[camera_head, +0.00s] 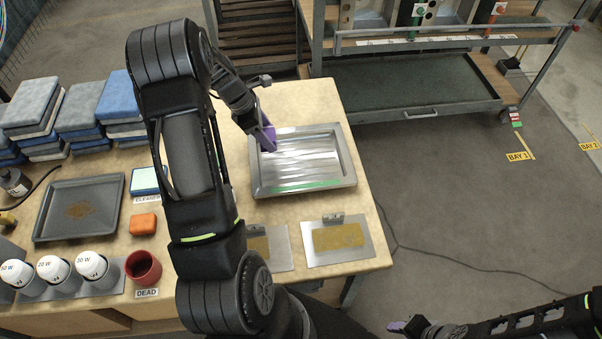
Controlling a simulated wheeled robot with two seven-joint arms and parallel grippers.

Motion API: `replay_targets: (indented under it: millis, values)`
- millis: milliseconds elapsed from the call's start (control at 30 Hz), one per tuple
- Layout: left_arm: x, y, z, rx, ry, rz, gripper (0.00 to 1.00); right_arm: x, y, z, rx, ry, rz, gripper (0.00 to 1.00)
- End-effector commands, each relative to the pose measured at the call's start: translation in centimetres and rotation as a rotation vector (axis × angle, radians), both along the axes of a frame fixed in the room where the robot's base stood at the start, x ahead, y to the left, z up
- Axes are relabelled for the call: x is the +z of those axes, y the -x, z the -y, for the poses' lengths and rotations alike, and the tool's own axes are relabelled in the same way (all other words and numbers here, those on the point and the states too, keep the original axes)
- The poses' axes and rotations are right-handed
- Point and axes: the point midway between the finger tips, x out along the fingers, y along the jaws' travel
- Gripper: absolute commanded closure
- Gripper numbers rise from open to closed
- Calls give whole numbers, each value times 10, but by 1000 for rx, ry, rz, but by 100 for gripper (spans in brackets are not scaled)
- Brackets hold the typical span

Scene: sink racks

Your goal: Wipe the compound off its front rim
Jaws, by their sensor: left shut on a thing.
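A shallow silver metal tray (345,165) lies on the right part of the wooden bench. A green streak of compound (305,186) runs along the inner side of its front rim. My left gripper (269,140), with purple fingertips, reaches down to the tray's back rim near the back left corner and is shut on it; the exact grip is partly hidden. My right gripper (402,326) is low at the bottom of the picture, off the bench and away from the tray; its jaw opening is unclear.
Two plates with tan pads, one clear (338,240) and one partly behind my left arm (270,247), lie in front of the tray. Folded cloths (78,120), a dark tray (80,208), an orange block (143,224), white-capped containers (91,266) and a red cup (143,267) stand left.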

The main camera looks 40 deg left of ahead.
Motion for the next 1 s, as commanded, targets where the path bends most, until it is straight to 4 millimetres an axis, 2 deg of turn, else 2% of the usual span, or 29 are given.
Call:
replay_targets:
  millis: [267,367,433,567,700,900,1000]
  values:
    - [-1,-2,4,-25,0,0,81,0,0,0,0,0,0,64]
    - [-3,-8,18,-108,0,0,81,0,0,0,0,0,0,64]
    - [-5,-15,35,-215,1,0,81,0,0,0,0,0,0,64]
    - [-11,-30,83,-533,2,1,81,0,0,0,0,0,0,64]
    - [-18,-41,152,-1013,3,-1,81,0,0,0,0,0,0,64]
    - [-22,-41,241,-1754,1,-3,81,0,0,0,0,0,0,64]
    - [-22,-37,270,-2047,1,-4,81,0,0,0,0,0,0,64]
